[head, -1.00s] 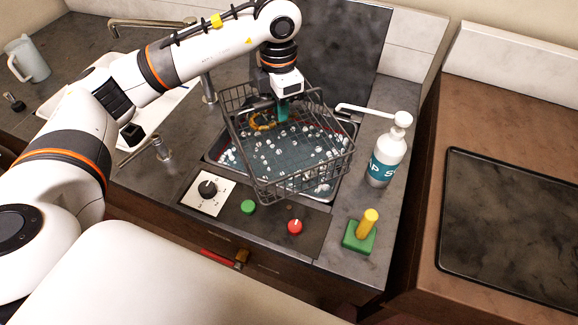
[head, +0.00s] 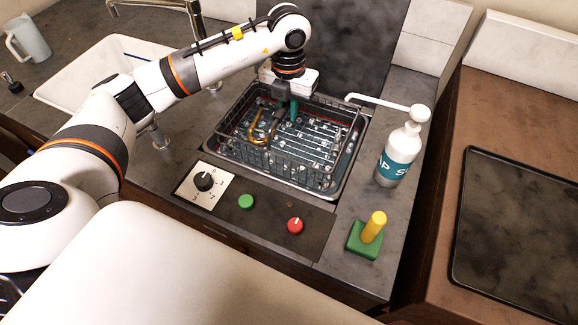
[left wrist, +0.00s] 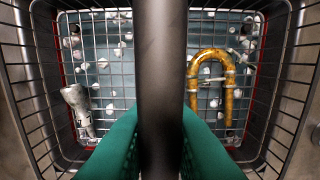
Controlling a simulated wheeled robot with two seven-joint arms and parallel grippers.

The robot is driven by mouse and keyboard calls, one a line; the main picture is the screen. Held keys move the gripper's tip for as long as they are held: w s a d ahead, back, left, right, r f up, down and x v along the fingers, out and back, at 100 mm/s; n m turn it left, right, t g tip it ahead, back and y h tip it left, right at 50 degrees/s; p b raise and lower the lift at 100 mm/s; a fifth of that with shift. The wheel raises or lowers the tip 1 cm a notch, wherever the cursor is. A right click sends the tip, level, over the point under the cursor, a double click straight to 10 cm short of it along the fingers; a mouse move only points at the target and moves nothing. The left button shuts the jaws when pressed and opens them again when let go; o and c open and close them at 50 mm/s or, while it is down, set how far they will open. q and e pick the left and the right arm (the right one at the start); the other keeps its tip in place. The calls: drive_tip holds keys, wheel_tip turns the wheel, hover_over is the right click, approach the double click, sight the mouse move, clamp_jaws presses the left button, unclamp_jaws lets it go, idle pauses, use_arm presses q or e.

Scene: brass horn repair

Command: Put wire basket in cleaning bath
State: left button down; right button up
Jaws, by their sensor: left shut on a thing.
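The wire basket (head: 308,165) is down inside the cleaning bath (head: 336,193), a sunken metal basin with bluish liquid and white bubbles. A small silvery horn part (left wrist: 77,107) lies at the basket's left in that view. My right gripper is not in view.
A soap bottle (head: 399,155) with a long spout stands right of the bath. A control panel with a dial (head: 204,181), green button (head: 246,202) and red knob (head: 295,226) is in front. A yellow peg on a green block (head: 365,238) stands front right. A white sink (head: 90,75) is left.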

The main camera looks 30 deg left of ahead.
sight(288, 139)
use_arm(q)
wheel_tip(288, 139, down, 11)
drive_tip(key=shift+w+r+p, duration=0.1)
drive_tip(key=shift+r+p, duration=0.05)
drive_tip(key=shift+p, duration=0.8)
drive_tip(key=c, duration=1.4)
unclamp_jaws()
